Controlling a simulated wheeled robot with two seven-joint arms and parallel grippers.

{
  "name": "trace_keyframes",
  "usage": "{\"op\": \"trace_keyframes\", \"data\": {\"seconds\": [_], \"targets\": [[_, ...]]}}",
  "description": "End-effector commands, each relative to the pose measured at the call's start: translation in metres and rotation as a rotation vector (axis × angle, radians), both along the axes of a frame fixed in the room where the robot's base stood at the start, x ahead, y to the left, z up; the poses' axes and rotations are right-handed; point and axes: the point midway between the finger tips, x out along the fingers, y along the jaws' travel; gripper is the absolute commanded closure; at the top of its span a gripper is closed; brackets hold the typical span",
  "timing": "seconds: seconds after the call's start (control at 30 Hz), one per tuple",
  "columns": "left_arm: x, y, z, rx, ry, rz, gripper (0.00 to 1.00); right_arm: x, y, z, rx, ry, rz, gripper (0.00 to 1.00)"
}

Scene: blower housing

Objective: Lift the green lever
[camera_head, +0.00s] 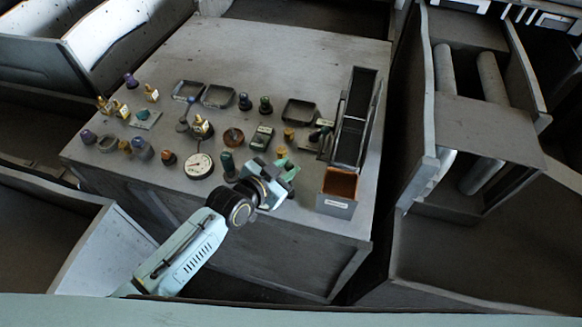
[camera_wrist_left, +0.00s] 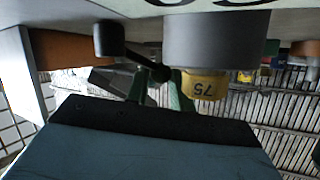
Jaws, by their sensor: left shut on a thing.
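The green lever (camera_head: 286,166) stands near the front edge of the grey housing's top, right of the middle. My left gripper (camera_head: 272,177) reaches it from the front left and is shut on it, covering part of it. In the left wrist view, green parts of the lever (camera_wrist_left: 182,97) show just past the gripper's dark front edge. The contact itself is hidden there. My right gripper does not show.
The grey housing top (camera_head: 290,50) holds several knobs, a round white gauge (camera_head: 199,166) and shallow trays left of the gripper. An orange-brown open box (camera_head: 340,187) and a tall dark bin (camera_head: 352,125) stand close on the right. The top's back is clear.

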Motion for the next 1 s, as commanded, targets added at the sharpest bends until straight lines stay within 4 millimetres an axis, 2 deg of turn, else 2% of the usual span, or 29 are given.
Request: {"op": "trace_keyframes", "data": {"seconds": [0.03,0.17,0.2,0.33,0.73,0.87,1.0], "targets": [[-0.002,0.006,-0.009,0.019,0.015,0.004,1.0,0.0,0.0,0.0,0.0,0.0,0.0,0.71],[-0.002,0.006,-0.009,0.02,0.016,0.003,1.0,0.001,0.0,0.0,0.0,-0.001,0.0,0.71],[-0.002,0.006,-0.009,0.02,0.016,0.003,0.73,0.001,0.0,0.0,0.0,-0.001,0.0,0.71],[-0.002,0.004,-0.009,0.018,0.015,0.001,0.56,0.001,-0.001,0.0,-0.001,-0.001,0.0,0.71],[-0.005,0.004,-0.003,0.009,0.009,0.0,0.55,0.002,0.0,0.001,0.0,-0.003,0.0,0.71],[-0.017,0.012,0.003,0.008,0.009,0.0,0.55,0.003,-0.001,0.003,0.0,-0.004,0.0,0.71],[-0.038,0.027,0.013,0.011,0.01,-0.001,0.55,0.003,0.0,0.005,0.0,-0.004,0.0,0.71]]}}
